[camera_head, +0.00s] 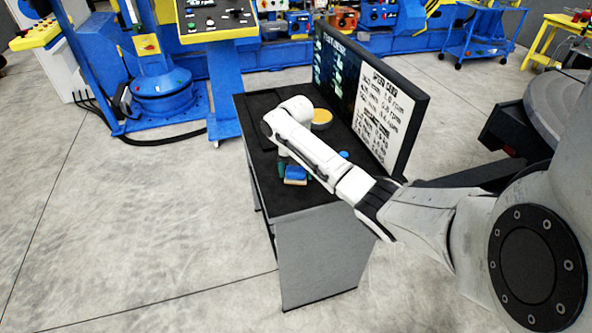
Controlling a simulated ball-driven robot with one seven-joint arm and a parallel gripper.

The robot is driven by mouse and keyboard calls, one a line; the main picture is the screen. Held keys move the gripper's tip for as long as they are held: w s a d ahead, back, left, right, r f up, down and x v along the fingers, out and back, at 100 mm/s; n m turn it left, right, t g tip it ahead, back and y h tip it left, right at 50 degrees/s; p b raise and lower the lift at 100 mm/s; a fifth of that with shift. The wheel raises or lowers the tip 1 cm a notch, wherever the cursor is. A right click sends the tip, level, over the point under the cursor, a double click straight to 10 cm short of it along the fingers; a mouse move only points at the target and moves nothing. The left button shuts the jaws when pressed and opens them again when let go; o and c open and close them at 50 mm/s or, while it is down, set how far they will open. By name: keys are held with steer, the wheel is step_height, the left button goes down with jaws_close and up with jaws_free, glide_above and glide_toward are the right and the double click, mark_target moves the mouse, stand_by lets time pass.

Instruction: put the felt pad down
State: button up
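My white arm reaches in from the right over a small dark-topped table (257,110), and its wrist bends down near the table's middle. I cannot make out a thing that is surely the felt pad. A round yellow-topped thing (322,116) sits beyond my arm, near the screen.
A black display board (384,98) stands along the table's right side. A small blue thing (343,154) lies near it. The tabletop's left part looks mostly clear. A blue-and-yellow control stand (222,85) is behind the table. Open concrete floor lies left.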

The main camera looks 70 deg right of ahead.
steer(key=o, duration=0.3)
steer(key=shift+r, duration=0.1)
